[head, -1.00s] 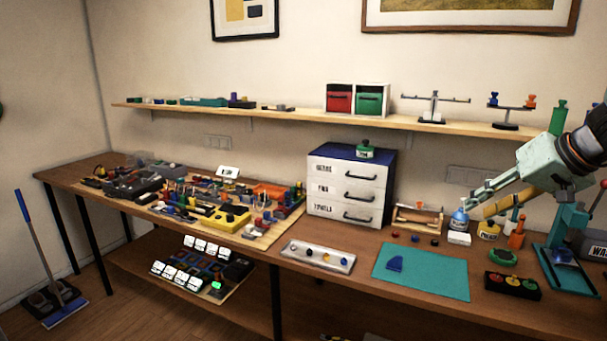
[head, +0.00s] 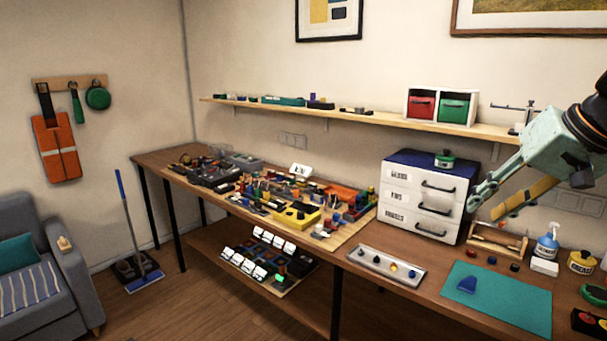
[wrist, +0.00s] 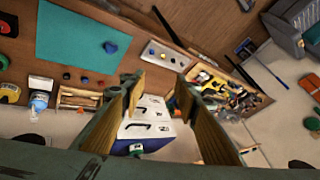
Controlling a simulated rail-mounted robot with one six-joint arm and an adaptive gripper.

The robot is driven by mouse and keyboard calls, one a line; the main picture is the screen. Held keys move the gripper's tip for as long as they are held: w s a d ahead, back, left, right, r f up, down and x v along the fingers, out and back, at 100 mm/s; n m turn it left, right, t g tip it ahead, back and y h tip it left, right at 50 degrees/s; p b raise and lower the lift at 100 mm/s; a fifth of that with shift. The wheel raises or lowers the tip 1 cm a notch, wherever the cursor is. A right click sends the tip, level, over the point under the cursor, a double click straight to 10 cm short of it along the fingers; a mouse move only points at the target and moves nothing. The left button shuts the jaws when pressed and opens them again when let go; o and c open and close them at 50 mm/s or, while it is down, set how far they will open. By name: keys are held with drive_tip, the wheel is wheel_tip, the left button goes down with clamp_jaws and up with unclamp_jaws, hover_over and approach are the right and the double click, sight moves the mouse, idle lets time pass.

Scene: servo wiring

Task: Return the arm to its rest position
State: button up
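My gripper (head: 484,205) is at the right of the head view, raised above the workbench in front of the white drawer cabinet with the blue top (head: 425,196). Its two fingers are spread apart with nothing between them. In the wrist view my gripper (wrist: 160,85) shows both wooden-looking fingers apart, with the drawer cabinet (wrist: 150,125) beyond them. The gripper touches nothing that I can see.
The workbench holds a cluttered board of parts (head: 290,205), a grey tray with knobs (head: 386,264) and a teal mat (head: 495,297). A spray bottle (head: 547,243) stands at right. A wall shelf (head: 370,118) runs behind. The floor at left is mostly clear.

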drive_tip(key=s+a+r+n, duration=0.1)
drive_tip(key=s+a+r, duration=0.15)
drive_tip(key=a, duration=0.75)
drive_tip(key=s+a+r+n, duration=0.1)
drive_tip(key=s+a+r, duration=0.15)
drive_tip(key=a, duration=0.75)
drive_tip(key=s+f+g, duration=0.1)
drive_tip(key=s+f, duration=0.2)
drive_tip(key=s, duration=0.6)
drive_tip(key=s+a+f+n+h+b, duration=0.1)
drive_tip(key=s+f, duration=0.2)
drive_tip(key=s, duration=0.6)
drive_tip(key=s+f+g+h+b, duration=0.1)
drive_tip(key=s+f, duration=0.3)
drive_tip(key=s, duration=0.4)
drive_tip(key=shift+s+a+n+g, duration=0.3)
drive_tip(key=shift+s+a, duration=0.1)
